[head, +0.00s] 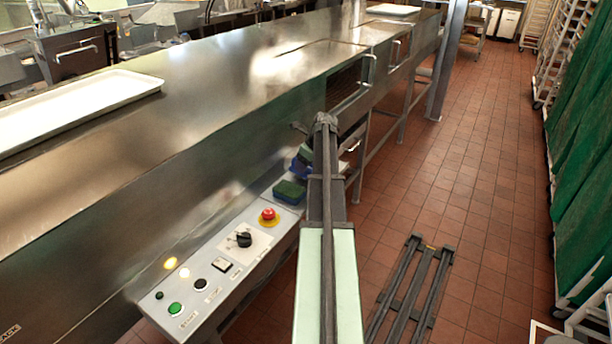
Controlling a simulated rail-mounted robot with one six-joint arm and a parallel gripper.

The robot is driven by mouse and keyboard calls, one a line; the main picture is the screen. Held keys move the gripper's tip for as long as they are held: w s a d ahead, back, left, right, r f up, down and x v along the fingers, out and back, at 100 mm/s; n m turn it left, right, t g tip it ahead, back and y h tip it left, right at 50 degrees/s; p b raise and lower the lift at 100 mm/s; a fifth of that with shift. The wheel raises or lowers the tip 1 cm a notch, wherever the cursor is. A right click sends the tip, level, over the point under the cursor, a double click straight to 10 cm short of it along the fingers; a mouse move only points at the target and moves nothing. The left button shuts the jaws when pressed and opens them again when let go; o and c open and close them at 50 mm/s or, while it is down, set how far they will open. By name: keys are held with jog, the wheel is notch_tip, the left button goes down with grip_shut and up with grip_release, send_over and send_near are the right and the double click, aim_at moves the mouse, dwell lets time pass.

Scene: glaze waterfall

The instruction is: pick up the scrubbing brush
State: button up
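A small block with a green top and dark blue lower part (289,192) lies at the far end of the control panel's ledge. I cannot tell whether it is the scrubbing brush or a sponge. Just behind it is a dark blue object (301,164), partly hidden by my arm; its full shape does not show. My arm reaches from the bottom middle up to a dark joint beside these objects. My gripper's fingers cannot be made out; the arm covers that area.
The sloped control panel (205,258) has a red stop button (268,214), a black switch and green button. A long steel machine (215,95) fills the left, with a white tray (75,108) on top. Red tiled floor (480,150) is open on the right; green-covered racks (585,170) line the right edge.

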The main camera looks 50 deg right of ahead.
jog(key=c, duration=1)
jog(key=shift+r, duration=0.2)
jog(key=shift+c, duration=0.2)
notch_tip(320, 180, up, 28)
jog(key=p, duration=2.8)
jog(key=shift+f, duration=0.15)
